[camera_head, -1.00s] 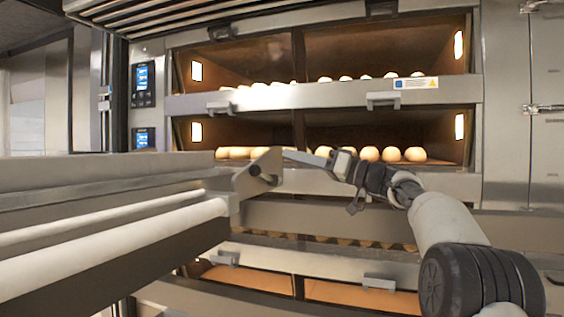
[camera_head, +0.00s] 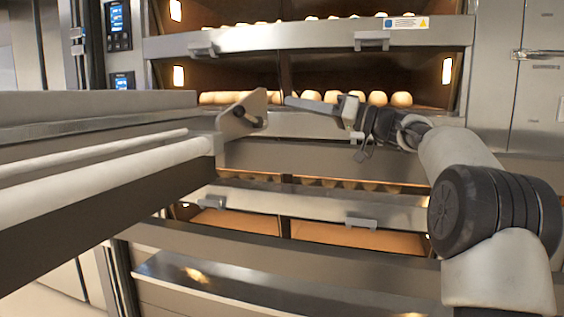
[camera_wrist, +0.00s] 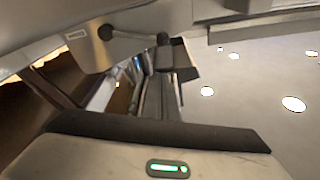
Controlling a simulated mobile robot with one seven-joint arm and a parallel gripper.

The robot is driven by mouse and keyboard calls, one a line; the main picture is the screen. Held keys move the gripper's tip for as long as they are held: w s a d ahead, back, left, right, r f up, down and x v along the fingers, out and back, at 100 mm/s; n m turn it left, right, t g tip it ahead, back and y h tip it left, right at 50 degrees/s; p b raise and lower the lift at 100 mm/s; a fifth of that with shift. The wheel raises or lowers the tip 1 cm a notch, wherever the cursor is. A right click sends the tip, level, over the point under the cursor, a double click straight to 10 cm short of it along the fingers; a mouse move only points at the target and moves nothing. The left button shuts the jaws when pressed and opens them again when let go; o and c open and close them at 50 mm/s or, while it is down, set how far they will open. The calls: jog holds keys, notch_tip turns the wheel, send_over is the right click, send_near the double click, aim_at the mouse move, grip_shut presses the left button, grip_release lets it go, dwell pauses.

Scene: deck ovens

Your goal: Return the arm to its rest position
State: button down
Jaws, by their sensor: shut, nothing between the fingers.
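My gripper (camera_head: 298,102) is in the middle of the head view, in front of the deck ovens. It points left, and its fingers are shut and empty. The arm comes up from the lower right and is bent at a dark joint. The fingertips are close to the right of a grey metal end bracket (camera_head: 237,118) on a long rail frame; I cannot tell whether they touch. In the wrist view, metal parts crowd the upper left, and a pale surface with a green light is at the bottom. The fingers cannot be made out clearly there.
The rail frame (camera_head: 110,150) with a white roller juts in from the left. Oven handles (camera_head: 372,41) stick out. A metal shelf (camera_head: 280,283) lies low in front. Steel cabinet doors (camera_head: 530,90) stand at right.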

jog(key=s+a+f+m+g+h, duration=0.1)
jog(key=s+a+f+m+h, duration=0.3)
jog(key=s+f, duration=0.4)
jog(key=s+a+f+m+g+h, duration=0.1)
jog(key=s+a+f+h, duration=0.2)
jog(key=s+f+h, duration=0.55)
jog(key=s+d+f+m+h, duration=0.1)
jog(key=s+d+f+h, duration=0.1)
jog(key=s+d+f, duration=0.5)
jog(key=s+d+f+m+h, duration=0.2)
jog(key=s+f, duration=0.3)
jog(key=s, duration=0.4)
jog(key=s+d+f+m+h, duration=0.1)
jog(key=s+d+f+h, duration=0.1)
jog(key=s+d+f, duration=0.5)
notch_tip(320, 180, up, 28)
jog(key=s+a+p, duration=0.1)
jog(key=a+p, duration=0.1)
jog(key=p, duration=2.3)
jog(key=shift+s+a+f+g+p, duration=0.15)
jog(key=shift+g+p, duration=0.15)
